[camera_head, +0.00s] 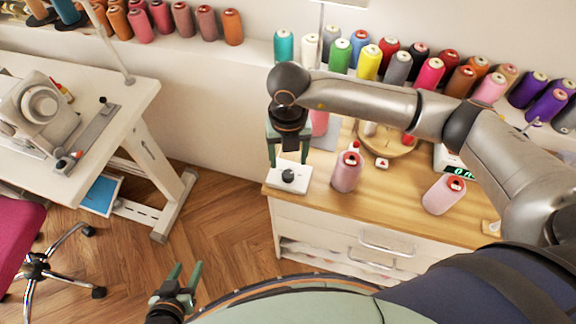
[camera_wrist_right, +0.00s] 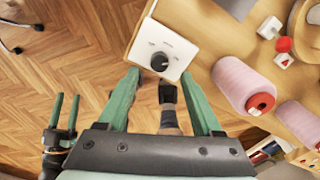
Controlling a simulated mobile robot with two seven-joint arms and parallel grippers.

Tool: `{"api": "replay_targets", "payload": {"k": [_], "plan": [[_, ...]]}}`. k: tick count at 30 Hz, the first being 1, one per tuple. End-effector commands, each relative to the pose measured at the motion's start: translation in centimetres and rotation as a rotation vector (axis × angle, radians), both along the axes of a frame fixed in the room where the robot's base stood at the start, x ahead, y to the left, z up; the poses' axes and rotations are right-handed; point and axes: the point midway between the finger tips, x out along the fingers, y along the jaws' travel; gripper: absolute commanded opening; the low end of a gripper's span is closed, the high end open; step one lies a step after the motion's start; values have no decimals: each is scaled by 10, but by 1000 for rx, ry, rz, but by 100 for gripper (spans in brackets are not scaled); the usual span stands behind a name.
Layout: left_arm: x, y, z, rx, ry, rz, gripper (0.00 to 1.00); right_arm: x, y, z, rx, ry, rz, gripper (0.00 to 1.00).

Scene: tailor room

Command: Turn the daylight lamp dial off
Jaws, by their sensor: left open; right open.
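The lamp dial (camera_head: 288,175) is a round black knob on a white control plate (camera_head: 274,182) at the left corner of the wooden cabinet top. In the right wrist view, the dial (camera_wrist_right: 159,62) sits on its plate (camera_wrist_right: 178,48), whose small lettering is too small to read. My right gripper (camera_head: 289,160) points down above the dial, open and empty. In the right wrist view, its green fingertips (camera_wrist_right: 160,74) lie to either side of the dial, apparently apart from it. My left gripper (camera_head: 185,270) is open and empty, low over the floor.
A pink spool (camera_head: 347,172) stands close right of the plate, with another pink spool (camera_head: 444,194) farther right. A white scale (camera_head: 446,160) and several colored spools stand behind. Left of the cabinet is open wood floor (camera_head: 225,215), then a sewing table (camera_head: 125,95).

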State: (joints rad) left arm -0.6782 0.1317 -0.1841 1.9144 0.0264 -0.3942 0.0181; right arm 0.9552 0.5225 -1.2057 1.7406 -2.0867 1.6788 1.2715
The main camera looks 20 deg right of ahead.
Motion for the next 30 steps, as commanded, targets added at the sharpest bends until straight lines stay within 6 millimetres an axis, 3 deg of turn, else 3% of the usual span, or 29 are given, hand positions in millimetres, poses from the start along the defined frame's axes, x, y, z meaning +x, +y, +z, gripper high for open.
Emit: {"api": "replay_targets", "payload": {"k": [3, 9, 21, 30], "plan": [[0, 0, 3, 0, 0, 0, 50, -1, 0, -23, 0, 5, -1, 67], [0, 0, 4, 0, 0, 0, 50, -1, 0, -46, 1, 2, 0, 67], [0, 0, 4, 0, 1, 0, 50, 0, 1, -53, 2, 1, 2, 66], [0, 0, 4, 0, 1, 0, 50, 0, 1, -53, 2, 1, 2, 32]]}}
